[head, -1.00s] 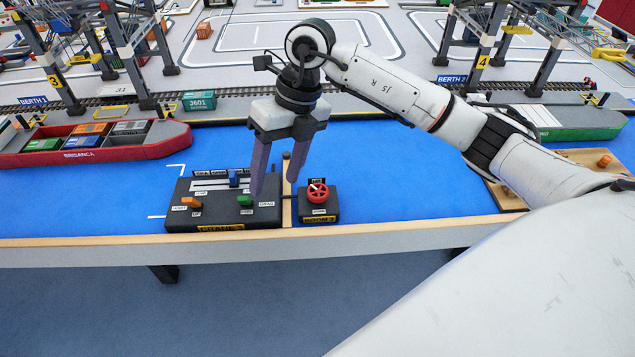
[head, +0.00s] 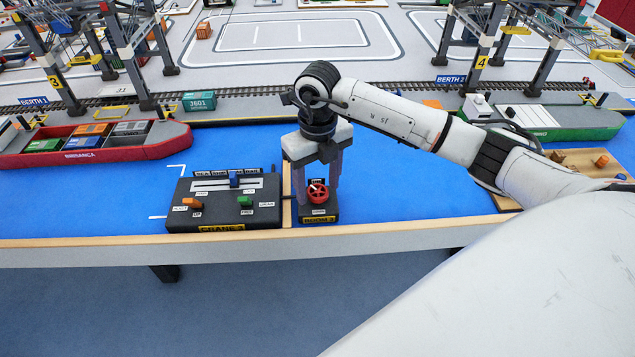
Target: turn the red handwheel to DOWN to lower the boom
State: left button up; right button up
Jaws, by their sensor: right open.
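The red handwheel (head: 318,192) sits on a small black box (head: 319,213) with a yellow label, at the front edge of the blue table. My right gripper (head: 318,192) points down over this box, its fingers open, one to each side of the handwheel. I cannot tell whether the fingers touch the wheel. The small labels near the wheel are partly hidden or too small to read. My left gripper is out of view.
A larger black control box (head: 225,217) with orange, blue and green knobs stands just left of the handwheel box. A red ship (head: 150,148) lies at left, a green ship (head: 570,130) at right. Crane legs stand behind. Blue surface (head: 420,190) right of the handwheel is clear.

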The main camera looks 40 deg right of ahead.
jog(key=c, duration=1)
jog(key=shift+c, duration=0.2)
